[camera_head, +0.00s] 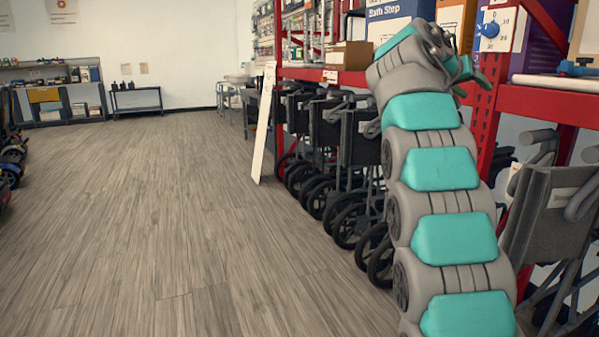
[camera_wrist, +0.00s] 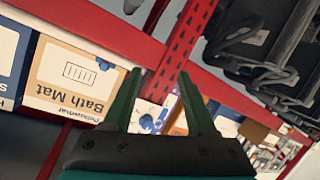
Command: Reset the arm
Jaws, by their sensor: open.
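My arm rises at the right of the head view, grey with teal pads, and bends near the top. My gripper (camera_head: 468,73) is at its end, in front of the red shelf rack, partly hidden by the arm. In the wrist view my gripper (camera_wrist: 160,90) shows two dark green fingers spread apart with nothing between them. Beyond the fingers are a red rack post (camera_wrist: 180,48) and a white panel with a blue knob (camera_wrist: 146,121). The panel with its blue knob (camera_head: 490,30) also shows in the head view, on the rack post.
Folded wheelchairs (camera_head: 358,135) stand under the red shelf beam (camera_head: 545,103). A Bath Step box (camera_head: 392,14) and a small cardboard box (camera_head: 349,55) sit on the shelf. A Bath Mat box (camera_wrist: 75,78) appears upside down. A white board (camera_head: 263,125) leans nearby. The wooden floor (camera_head: 150,220) is clear.

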